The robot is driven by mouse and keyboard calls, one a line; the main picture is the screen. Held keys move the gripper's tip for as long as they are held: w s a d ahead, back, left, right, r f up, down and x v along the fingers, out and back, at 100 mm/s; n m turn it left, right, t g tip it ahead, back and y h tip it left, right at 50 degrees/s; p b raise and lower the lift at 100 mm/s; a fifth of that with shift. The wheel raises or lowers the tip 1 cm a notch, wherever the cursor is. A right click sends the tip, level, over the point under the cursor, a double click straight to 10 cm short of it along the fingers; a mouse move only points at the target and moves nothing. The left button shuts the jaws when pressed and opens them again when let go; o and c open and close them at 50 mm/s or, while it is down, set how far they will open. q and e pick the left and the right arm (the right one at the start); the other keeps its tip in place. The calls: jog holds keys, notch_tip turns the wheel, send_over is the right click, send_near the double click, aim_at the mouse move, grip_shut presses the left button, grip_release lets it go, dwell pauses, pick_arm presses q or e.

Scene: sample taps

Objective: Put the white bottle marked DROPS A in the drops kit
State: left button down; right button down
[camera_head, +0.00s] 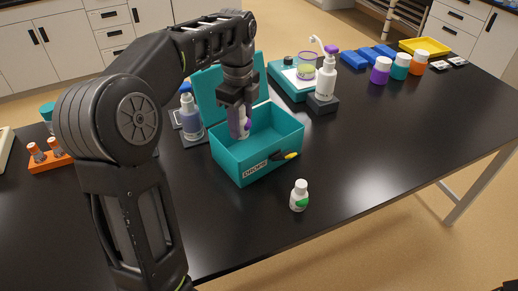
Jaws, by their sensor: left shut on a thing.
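The drops kit is an open teal box (285,141) marked DROPS, with its lid raised at the back. My left gripper (238,108) points down over the kit's left part. It is shut on a white bottle (243,130) with a purple mark. The bottle hangs upright at the box opening, its upper part hidden by the fingers. I cannot tell whether it touches the box floor, and its lettering is not readable. Another small white bottle (299,196), with a green mark, stands on the table in front of the kit. My right gripper is not in view.
A dark and yellow item (285,156) sits at the kit's front wall. A blue-grey bottle (190,118) stands behind left, a white pump bottle (326,78) behind right. An orange rack (48,157) is at far left. Purple, teal and orange jars (380,71) stand back right. The table's right front is clear.

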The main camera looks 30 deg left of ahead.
pick_arm(q)
jog(key=shift+w, duration=0.2)
jog(key=shift+s+r, duration=0.1)
jog(key=shift+s, duration=0.1)
send_near(242, 151)
jog(key=shift+s+d+f, duration=0.55)
jog(key=shift+s+d, duration=0.1)
jog(key=shift+s, duration=0.2)
jog(key=shift+s+d+f, duration=0.5)
jog(key=shift+s+d, duration=0.15)
jog(key=shift+s, duration=0.15)
jog(key=shift+f, duration=1.9)
